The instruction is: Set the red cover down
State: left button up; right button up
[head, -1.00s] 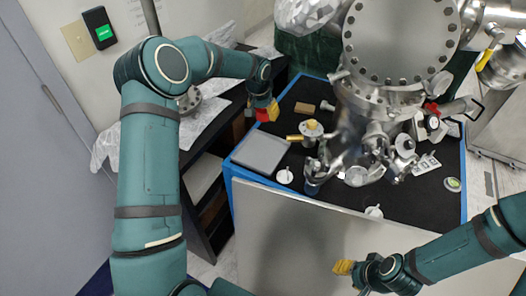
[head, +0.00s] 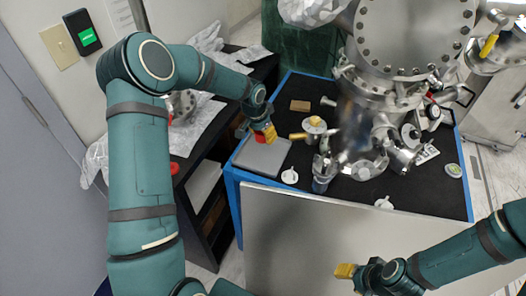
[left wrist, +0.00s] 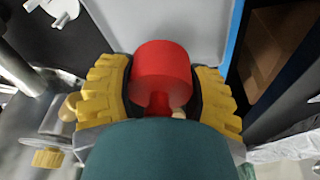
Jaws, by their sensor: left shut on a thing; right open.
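The red cover (left wrist: 162,72) is a rounded red piece between the yellow fingers of my left gripper (left wrist: 160,95) in the left wrist view. My left gripper (head: 264,135) is shut on it. In the head view the gripper is at the back edge of the grey tray (head: 262,160), with only a little red showing. The tray's pale surface (left wrist: 200,25) lies beyond the cover in the wrist view. I cannot tell whether the cover touches it. My right gripper (head: 346,271) is open and empty in front of the white panel.
A large metal vacuum chamber (head: 375,115) fills the middle and right of the black table (head: 300,86). Small white caps (head: 290,176), a gold-handled metal part (head: 314,125) and a brown block (head: 300,105) lie near the tray. A dark shelf (head: 205,150) stands at left.

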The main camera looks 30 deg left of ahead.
aim_at(257, 133)
pick_arm(q)
notch_tip(257, 133, down, 8)
jog(key=shift+r+b, duration=0.1)
jog(key=shift+b, duration=0.55)
jog(key=o, duration=1)
jog(key=shift+f, duration=0.2)
jog(key=shift+r, duration=0.15)
jog(key=shift+r, duration=0.3)
jog(key=p+v, duration=0.2)
jog(key=v, duration=0.9)
jog(key=shift+s+a+r, duration=0.1)
jog(key=shift+r, duration=0.15)
